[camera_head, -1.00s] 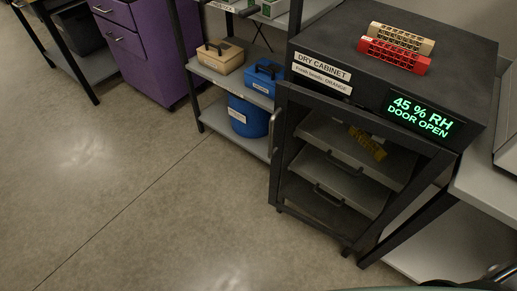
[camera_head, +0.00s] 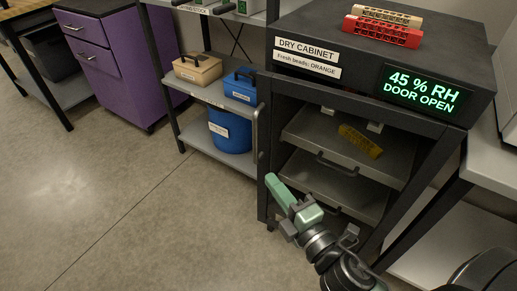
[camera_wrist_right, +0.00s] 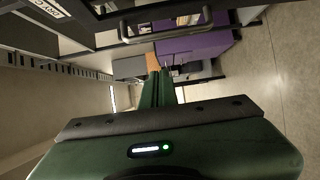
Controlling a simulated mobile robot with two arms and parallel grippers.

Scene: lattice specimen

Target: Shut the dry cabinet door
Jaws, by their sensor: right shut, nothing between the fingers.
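The dark dry cabinet (camera_head: 405,40) stands at the right in the head view. Its display (camera_head: 425,88) reads 45 % RH, DOOR OPEN. The door is swung out on the cabinet's left side, seen nearly edge-on, with a grey bar handle (camera_head: 256,132). My right gripper (camera_head: 275,186), pale green, is shut and empty in front of the cabinet's lower left, below the handle. In the right wrist view its fingers (camera_wrist_right: 158,88) are together, and a bar handle (camera_wrist_right: 168,28) lies beyond their tips, apart from them. My left gripper is out of view.
Inside are pull-out shelves (camera_head: 320,170), the upper bearing a yellow item (camera_head: 360,141). Red (camera_head: 382,34) and tan lattice pieces sit on top. Left are a rack with a blue drum (camera_head: 230,132) and a purple drawer unit (camera_head: 105,60). Floor in front is clear.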

